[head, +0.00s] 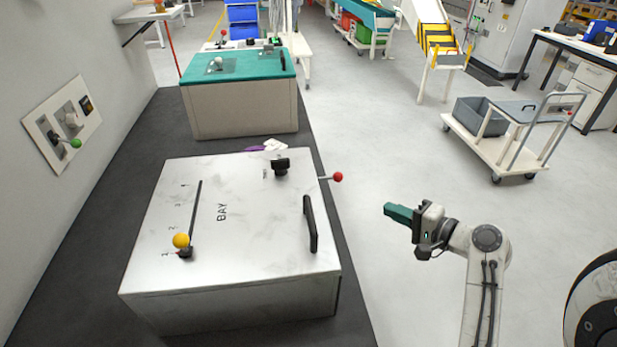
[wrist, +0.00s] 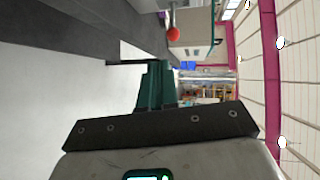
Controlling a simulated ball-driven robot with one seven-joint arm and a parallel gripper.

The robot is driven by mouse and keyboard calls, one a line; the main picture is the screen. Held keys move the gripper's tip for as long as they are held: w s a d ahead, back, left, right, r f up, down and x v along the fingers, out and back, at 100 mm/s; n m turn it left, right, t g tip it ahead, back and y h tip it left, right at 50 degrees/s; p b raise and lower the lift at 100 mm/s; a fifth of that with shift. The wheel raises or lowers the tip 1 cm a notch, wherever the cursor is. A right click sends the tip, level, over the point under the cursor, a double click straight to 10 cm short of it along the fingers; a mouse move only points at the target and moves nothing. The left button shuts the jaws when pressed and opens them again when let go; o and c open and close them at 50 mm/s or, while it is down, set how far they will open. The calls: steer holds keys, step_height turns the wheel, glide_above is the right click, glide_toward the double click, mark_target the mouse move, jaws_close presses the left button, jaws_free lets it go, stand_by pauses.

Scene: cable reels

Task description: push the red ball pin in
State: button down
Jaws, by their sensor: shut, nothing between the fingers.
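The red ball pin (head: 337,177) sticks out from the right side of a metal box (head: 255,215) marked BAY, on a thin rod. My gripper (head: 388,209) is to the right of the ball and nearer to me, apart from it, with its green fingers shut and empty, pointing left. In the wrist view the red ball (wrist: 173,34) shows above the shut green fingers (wrist: 155,75), with a gap between them. The rod's far end is hidden at the box wall.
The box top carries a yellow ball lever (head: 181,241) in a slot, a black handle (head: 310,224) and a black knob (head: 281,166). A green-topped box (head: 240,65) stands behind. A green ball lever (head: 75,143) is on the left wall. Floor around my arm is clear; a trolley (head: 510,140) stands farther right.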

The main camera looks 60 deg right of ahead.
steer(key=r, duration=0.2)
steer(key=p, duration=0.2)
glide_toward(342, 179)
steer(key=shift+m+h, duration=0.3)
steer(key=shift+m, duration=0.1)
steer(key=x, duration=0.7)
steer(key=shift+a+f, duration=0.1)
steer(key=shift+a, duration=0.05)
steer(key=shift+a, duration=0.1)
steer(key=shift+w+a+p, duration=0.6)
steer(key=shift+w+a, duration=0.6)
steer(key=shift+w, duration=0.2)
steer(key=shift+w+a+t, duration=0.1)
steer(key=shift+t, duration=0.2)
